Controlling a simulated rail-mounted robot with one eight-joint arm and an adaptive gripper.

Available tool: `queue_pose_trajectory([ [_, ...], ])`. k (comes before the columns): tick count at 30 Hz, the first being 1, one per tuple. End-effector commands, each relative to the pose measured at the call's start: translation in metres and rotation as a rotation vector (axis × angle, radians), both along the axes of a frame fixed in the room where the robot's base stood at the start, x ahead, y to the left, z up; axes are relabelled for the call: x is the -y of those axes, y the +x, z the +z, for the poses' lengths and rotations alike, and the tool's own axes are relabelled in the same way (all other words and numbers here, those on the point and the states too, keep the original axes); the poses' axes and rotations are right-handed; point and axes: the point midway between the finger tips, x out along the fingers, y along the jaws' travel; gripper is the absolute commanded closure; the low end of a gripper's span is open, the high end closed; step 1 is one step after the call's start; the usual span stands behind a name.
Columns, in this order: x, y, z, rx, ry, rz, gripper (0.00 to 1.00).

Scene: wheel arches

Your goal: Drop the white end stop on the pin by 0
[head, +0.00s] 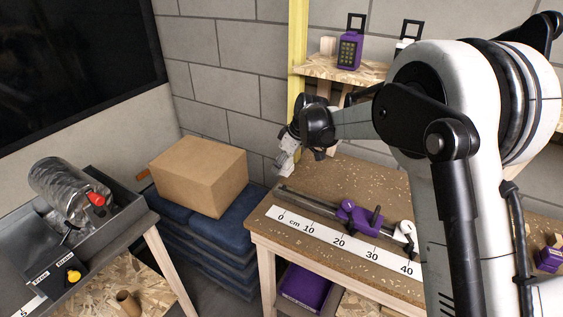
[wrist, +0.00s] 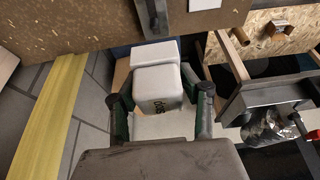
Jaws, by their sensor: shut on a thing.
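My gripper (head: 287,152) is above and behind the left end of the workbench, shut on the white end stop (head: 284,162). In the wrist view, the white end stop (wrist: 158,88), a blocky piece with dark lettering, sits between the two fingers (wrist: 162,98). Its underside is hidden. A grey rail (head: 310,200) lies on the bench behind a white centimetre scale (head: 311,228), with 0 at its left end. The rail's end (wrist: 152,18) shows at the top of the wrist view. I cannot clearly make out the pin by 0.
A purple slider (head: 358,216) sits on the rail, and a white piece with a black knob (head: 405,234) stands near 40. A cardboard box (head: 199,175) rests on dark blue stacked pads left of the bench. A yellow post (head: 297,60) and shelf (head: 330,67) stand behind.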

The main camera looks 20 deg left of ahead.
Motion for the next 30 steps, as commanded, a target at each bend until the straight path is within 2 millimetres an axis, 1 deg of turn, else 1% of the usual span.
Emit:
queue_pose_trajectory([
  [1, 0.0, 0.0, -0.004, 0.0, 0.0, 0.0, 0.9],
  [30, 0.0, 0.0, -0.062, 0.0, 0.0, 0.0, 0.9],
])
